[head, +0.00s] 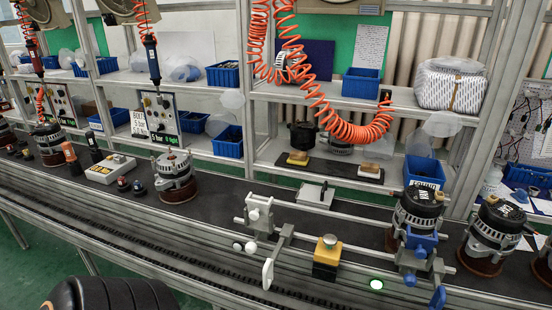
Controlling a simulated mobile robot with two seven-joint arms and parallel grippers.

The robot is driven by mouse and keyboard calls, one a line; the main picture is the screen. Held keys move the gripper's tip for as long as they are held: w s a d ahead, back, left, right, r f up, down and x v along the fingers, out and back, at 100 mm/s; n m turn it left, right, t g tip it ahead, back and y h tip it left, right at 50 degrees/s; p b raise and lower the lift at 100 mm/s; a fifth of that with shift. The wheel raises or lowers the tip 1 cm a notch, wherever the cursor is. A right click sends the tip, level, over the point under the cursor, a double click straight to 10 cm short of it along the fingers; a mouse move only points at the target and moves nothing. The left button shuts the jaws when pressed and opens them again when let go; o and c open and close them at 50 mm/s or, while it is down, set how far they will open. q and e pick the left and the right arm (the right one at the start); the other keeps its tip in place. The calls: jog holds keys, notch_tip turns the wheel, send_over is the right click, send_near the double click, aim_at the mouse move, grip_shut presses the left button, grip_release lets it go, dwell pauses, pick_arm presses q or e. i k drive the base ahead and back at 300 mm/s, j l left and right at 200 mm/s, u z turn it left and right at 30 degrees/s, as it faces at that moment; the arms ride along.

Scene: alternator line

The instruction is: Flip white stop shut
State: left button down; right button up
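The white stop (259,212) is a small white block on the metal rails at the front of the conveyor line, in the middle of the head view. Two white round knobs (244,247) sit below it. A white paddle-shaped plate (268,272) stands upright at the near end of a grey bar, toward the front edge. A similar blue stop (421,240) with a blue paddle (437,297) is further right, in front of an alternator (418,208). Neither of my grippers is in view.
More alternators stand on the line, one at left (175,172). Orange coiled hoses (345,130) hang above. The front belt is clear at left.

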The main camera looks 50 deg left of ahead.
aim_at(277, 255)
jog(key=k+j+u, duration=0.1)
jog(key=u, duration=1.5)
